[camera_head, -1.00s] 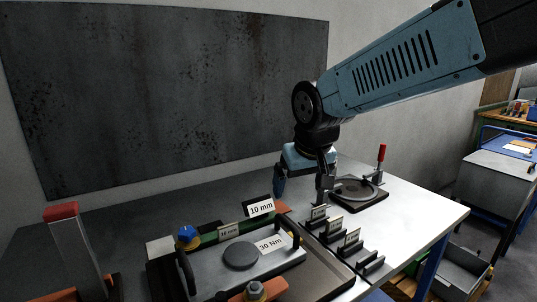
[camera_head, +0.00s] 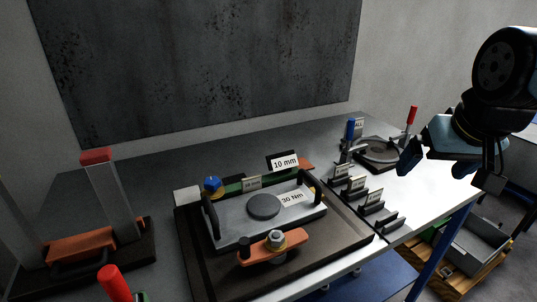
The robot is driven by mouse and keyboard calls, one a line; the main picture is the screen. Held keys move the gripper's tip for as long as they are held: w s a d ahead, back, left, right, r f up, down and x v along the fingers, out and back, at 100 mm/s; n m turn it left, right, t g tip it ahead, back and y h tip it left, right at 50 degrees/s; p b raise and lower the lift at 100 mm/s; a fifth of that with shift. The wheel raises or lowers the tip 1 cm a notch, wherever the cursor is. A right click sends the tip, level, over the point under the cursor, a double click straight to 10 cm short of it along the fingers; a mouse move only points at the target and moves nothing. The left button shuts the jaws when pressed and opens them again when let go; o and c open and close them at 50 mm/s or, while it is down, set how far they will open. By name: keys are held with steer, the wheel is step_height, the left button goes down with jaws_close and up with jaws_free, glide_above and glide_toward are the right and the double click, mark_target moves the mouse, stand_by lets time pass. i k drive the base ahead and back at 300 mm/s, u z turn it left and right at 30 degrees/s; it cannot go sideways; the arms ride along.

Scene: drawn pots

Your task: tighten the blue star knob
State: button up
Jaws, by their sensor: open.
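The blue star knob (camera_head: 212,184) sits on a yellowish base at the back left corner of the grey plate fixture. The plate (camera_head: 232,222) has two black handles, a dark round disc and a "30 Nm" label. My gripper (camera_head: 432,172) is open and empty at the right, over the table's right end. It is well apart from the knob, on the opposite side of the fixture. The knob's underside and any thread are hidden.
An orange clamp bar with a nut (camera_head: 275,243) crosses the plate's front. Black labelled holders (camera_head: 356,188) line its right. A blue-handled tool (camera_head: 350,132) and a red-handled clamp (camera_head: 411,117) stand behind. A red-topped post (camera_head: 98,157) stands left. The table's back middle is clear.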

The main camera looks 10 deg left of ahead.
mark_target(213, 189)
steer(key=z, duration=1.95)
steer(key=i, duration=0.1)
steer(key=u, duration=3.3)
